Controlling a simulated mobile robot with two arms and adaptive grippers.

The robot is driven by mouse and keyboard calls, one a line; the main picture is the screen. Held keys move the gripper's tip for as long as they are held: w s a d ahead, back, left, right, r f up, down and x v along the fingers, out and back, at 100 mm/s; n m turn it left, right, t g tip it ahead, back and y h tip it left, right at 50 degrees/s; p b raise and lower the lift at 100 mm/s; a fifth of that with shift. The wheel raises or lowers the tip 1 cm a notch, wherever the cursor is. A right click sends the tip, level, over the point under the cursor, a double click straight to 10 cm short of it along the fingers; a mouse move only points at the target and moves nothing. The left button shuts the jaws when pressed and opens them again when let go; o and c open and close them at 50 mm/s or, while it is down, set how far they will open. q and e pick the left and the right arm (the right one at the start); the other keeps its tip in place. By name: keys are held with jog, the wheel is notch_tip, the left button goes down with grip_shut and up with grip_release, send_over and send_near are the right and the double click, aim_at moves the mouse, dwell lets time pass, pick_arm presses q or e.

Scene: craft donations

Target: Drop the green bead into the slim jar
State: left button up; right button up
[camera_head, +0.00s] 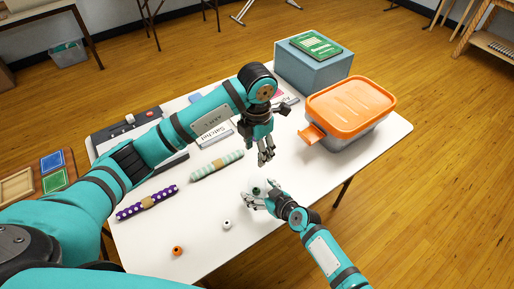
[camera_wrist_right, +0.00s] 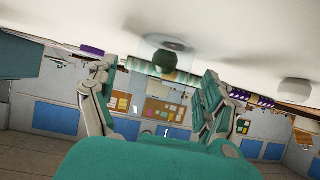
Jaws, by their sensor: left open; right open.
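A dark green bead (camera_wrist_right: 165,61) shows between and beyond the fingers of my right gripper (camera_wrist_right: 152,98) in the right wrist view. Faint clear glass, perhaps the slim jar (camera_wrist_right: 184,44), shows around or behind the bead; I cannot tell whether the bead is inside it. In the head view, a small greenish round thing (camera_head: 257,188) is at the tips of my right gripper (camera_head: 254,201), partly hidden by its fingers. The right gripper is open, low over the table. My left gripper (camera_head: 266,158) is open and empty, above the table and behind the right one.
On the white table (camera_head: 190,215), a white bead (camera_head: 226,223) and an orange bead (camera_head: 177,251) lie at the front. A green striped roll (camera_head: 217,166) and a purple dotted roll (camera_head: 147,202) lie left. An orange-lidded box (camera_head: 350,100) and a blue box (camera_head: 313,68) stand back right.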

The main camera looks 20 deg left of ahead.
jog(key=v, duration=1.1)
jog(key=shift+s+d+r, duration=0.2)
jog(key=shift+d, duration=0.05)
